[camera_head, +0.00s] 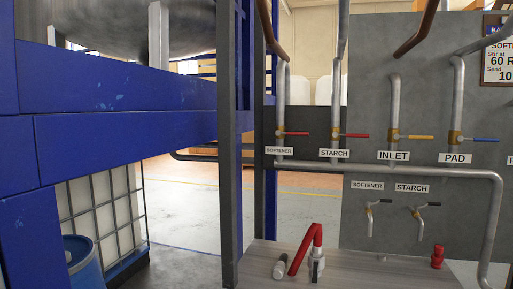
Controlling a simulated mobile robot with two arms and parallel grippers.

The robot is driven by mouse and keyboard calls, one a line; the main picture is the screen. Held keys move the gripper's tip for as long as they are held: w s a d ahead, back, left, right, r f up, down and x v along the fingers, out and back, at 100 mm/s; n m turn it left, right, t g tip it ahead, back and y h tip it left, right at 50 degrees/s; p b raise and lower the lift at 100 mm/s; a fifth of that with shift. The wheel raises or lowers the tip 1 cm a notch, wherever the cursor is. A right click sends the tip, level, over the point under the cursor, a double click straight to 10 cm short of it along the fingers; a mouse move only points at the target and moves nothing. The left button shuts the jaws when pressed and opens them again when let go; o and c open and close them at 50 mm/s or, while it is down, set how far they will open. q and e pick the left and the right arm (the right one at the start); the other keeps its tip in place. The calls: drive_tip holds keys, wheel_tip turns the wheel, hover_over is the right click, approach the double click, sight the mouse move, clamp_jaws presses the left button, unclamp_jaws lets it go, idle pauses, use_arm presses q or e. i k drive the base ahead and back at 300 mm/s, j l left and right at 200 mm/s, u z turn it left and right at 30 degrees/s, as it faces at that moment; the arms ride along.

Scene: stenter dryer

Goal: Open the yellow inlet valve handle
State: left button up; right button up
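The yellow inlet valve handle (420,137) sticks out level to the right from its brass valve body (393,135). The valve is on a vertical grey pipe (395,98), so the handle lies across the pipe. A white "INLET" label (393,156) is just below it. Red handles on the softener valve (297,133) and starch valve (357,135) are to its left, and a blue handle on the pad valve (486,140) is to its right. All of these point right. Neither of my grippers is in view.
A grey bench (350,262) below holds a bent red object (306,250) and a small red item (437,257). Two small taps (371,216) (420,219) are on the grey panel. Blue beams (125,145) and a dark post (229,180) fill the left.

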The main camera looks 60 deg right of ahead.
sight(397, 136)
drive_tip(key=z, duration=2.85)
